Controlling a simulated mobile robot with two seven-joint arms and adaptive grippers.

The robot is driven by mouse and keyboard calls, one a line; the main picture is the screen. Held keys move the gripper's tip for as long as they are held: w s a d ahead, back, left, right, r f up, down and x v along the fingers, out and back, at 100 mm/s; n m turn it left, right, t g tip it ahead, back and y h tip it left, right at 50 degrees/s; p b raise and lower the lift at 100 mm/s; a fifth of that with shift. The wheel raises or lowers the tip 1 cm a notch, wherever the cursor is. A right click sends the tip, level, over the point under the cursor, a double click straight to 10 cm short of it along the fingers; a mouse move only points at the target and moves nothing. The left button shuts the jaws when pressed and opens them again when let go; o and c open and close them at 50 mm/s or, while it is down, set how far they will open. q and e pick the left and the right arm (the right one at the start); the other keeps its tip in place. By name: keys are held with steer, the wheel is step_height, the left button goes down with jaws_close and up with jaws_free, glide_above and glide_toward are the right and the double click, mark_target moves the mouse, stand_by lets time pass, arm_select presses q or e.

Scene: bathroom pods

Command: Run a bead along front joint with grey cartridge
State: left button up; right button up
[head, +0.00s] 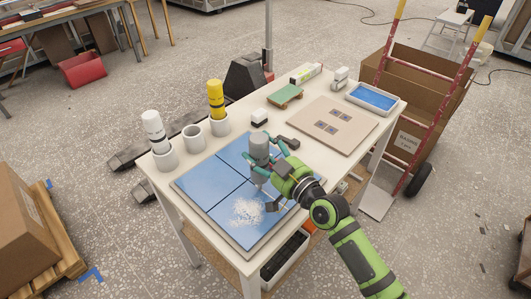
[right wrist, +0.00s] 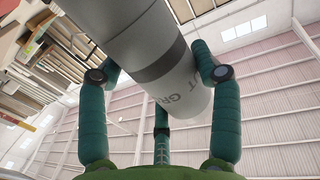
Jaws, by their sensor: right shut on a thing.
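The grey cartridge (head: 259,146) is held by my right gripper (head: 262,158), above the blue tiled panel. In the right wrist view the cartridge (right wrist: 150,50) lies slanted between the green fingers of my right gripper (right wrist: 155,75), with lettering on its side. Its nozzle is hidden in both views. The blue tiled panel (head: 203,188) lies on the table with dark joints crossing between its tiles. A patch of white grains (head: 247,211) lies on the front tile. I cannot tell whether the cartridge touches the panel. My left gripper is not in view.
A white cartridge (head: 153,122) and a yellow cartridge (head: 215,92) stand in white cups; an empty cup (head: 194,137) is between them. A red hand truck (head: 433,120) stands at right.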

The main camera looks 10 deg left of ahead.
steer(key=shift+a, duration=0.1)
steer(key=shift+w+a+b, duration=0.3)
steer(key=shift+w+a, duration=0.1)
steer(key=shift+a, duration=0.1)
steer(key=shift+w+a, duration=0.15)
steer(key=shift+a, duration=0.05)
steer(key=shift+b+x, duration=0.35)
steer(key=shift+x, duration=0.5)
steer(key=shift+r, duration=0.15)
